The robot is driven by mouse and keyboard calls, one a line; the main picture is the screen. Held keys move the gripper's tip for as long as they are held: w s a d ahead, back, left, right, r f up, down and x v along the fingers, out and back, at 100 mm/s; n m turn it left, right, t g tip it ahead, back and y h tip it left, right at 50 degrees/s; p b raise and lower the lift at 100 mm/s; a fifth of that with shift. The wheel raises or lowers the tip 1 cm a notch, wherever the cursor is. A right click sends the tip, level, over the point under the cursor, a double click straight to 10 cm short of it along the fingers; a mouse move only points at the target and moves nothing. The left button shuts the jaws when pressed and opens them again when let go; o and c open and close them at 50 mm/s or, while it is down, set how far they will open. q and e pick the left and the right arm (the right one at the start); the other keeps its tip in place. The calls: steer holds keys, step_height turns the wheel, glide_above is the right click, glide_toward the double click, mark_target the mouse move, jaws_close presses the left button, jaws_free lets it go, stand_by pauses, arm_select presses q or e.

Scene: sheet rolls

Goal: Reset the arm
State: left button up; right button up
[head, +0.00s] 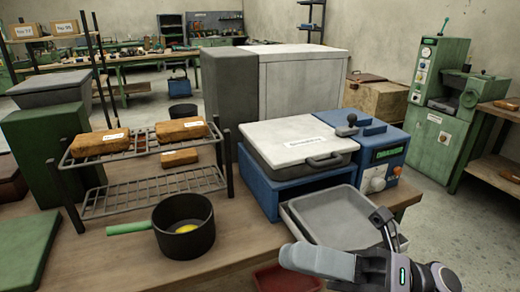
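My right gripper (384,226) shows at the lower right, in front of the grey tray (335,217). Its dark fingers point up and away and overlap the tray's right front part in the picture. The frame does not show whether the fingers are apart or together, or whether they touch the tray. I see nothing clearly held. My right arm (400,273) comes in from the bottom right edge. My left gripper and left arm are out of view.
A blue machine with a white lid (296,139) stands behind the tray. A black pot with a green handle (183,238) holds something yellow. A wire rack (150,190) carries brown labelled blocks. A red tray (285,279) lies at the bottom. Bare wooden tabletop (110,262) shows left of the pot.

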steer(key=w+d+f+m+t+h+p, duration=0.1)
steer(key=w+d+f+m+t+h, duration=0.2)
steer(key=f+m+t+h, duration=0.5)
steer(key=w+d+f+m+t+h, duration=0.2)
steer(key=d+f+m+t, duration=0.15)
steer(key=m, duration=0.95)
steer(key=w+d+f+m+t+h+p, duration=0.1)
steer(key=w+d+f+m+t+h, duration=0.35)
steer(key=m, duration=0.55)
steer(key=s+d+f+m+g+h, duration=0.2)
steer(key=s+f, duration=0.4)
steer(key=f, duration=0.4)
steer(key=s+d+f+m+g+h, duration=0.1)
steer(key=s+f+m+g+h, duration=0.2)
steer(key=s+f+m, duration=0.4)
step_height(320, 180, down, 3)
steer(key=shift+s+d+r+m+g+h+p, duration=0.15)
steer(key=shift+s+d+m+g+h+p, duration=0.15)
steer(key=shift+d+g+h+p, duration=0.15)
steer(key=shift+a, duration=0.1)
